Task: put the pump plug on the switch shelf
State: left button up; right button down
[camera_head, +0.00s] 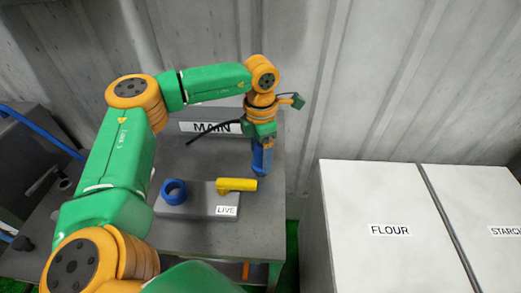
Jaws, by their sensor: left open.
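My left gripper (262,150) points down over the right rear of the grey bench (225,235), and it is open. A blue piece shows at its lower end; I cannot tell whether it is the fingers or a plug between them. A grey block (200,208) labelled LIVE stands on the bench in front of the gripper. A blue ring (174,192) is at its left, and a yellow handle-like piece (237,185) lies across its right end. I cannot tell for sure which thing is the pump plug or the switch shelf. My right gripper is out of view.
A MAIN sign (212,127) is at the back of the bench, with a thin black rod or cable (213,132) in front. White boxes labelled FLOUR (390,230) and STARCH (506,231) stand right, across a gap. Bare bench lies in front of the block.

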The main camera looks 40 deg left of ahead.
pick_arm(q)
notch_tip(320, 180, up, 12)
jog(key=shift+r+b, duration=0.15)
jog(key=shift+b, duration=0.55)
